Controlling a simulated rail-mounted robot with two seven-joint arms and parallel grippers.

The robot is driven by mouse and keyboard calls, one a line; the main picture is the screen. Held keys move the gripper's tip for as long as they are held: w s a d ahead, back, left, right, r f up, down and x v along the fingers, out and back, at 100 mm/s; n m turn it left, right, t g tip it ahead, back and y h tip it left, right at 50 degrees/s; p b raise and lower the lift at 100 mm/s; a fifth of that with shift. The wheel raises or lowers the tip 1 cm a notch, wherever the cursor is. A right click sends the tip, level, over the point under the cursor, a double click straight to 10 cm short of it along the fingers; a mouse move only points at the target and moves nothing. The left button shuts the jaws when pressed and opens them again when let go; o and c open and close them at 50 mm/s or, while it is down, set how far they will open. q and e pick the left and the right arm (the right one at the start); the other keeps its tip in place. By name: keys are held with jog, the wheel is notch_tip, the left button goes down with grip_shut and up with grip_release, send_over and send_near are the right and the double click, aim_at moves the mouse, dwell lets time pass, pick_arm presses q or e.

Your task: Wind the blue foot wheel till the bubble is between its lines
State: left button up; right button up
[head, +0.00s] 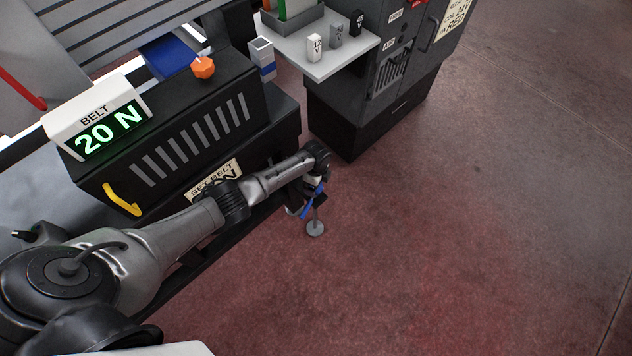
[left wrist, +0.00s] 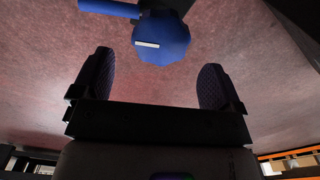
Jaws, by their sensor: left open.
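The blue foot wheel (left wrist: 162,38) is at the top of the left wrist view, a faceted blue hub with a short white mark. A blue arm sticks out from it to the upper left. In the head view the blue wheel (head: 306,210) shows only in part at the end of my left arm, above a round grey foot pad (head: 315,229) at floor level. My left gripper (left wrist: 157,62) is open, its two dark fingers apart, with the hub beyond their tips. I see no contact. The bubble and its lines are not visible. My right gripper is out of view.
A black machine with a green display (head: 108,130) reading 20 N, an orange knob (head: 203,67) and a yellow handle (head: 122,200) stands at the left. The red floor (head: 450,220) on the right is clear.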

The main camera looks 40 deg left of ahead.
pick_arm(q)
notch_tip(320, 180, up, 10)
jog(key=p, duration=0.4)
dwell(0.6)
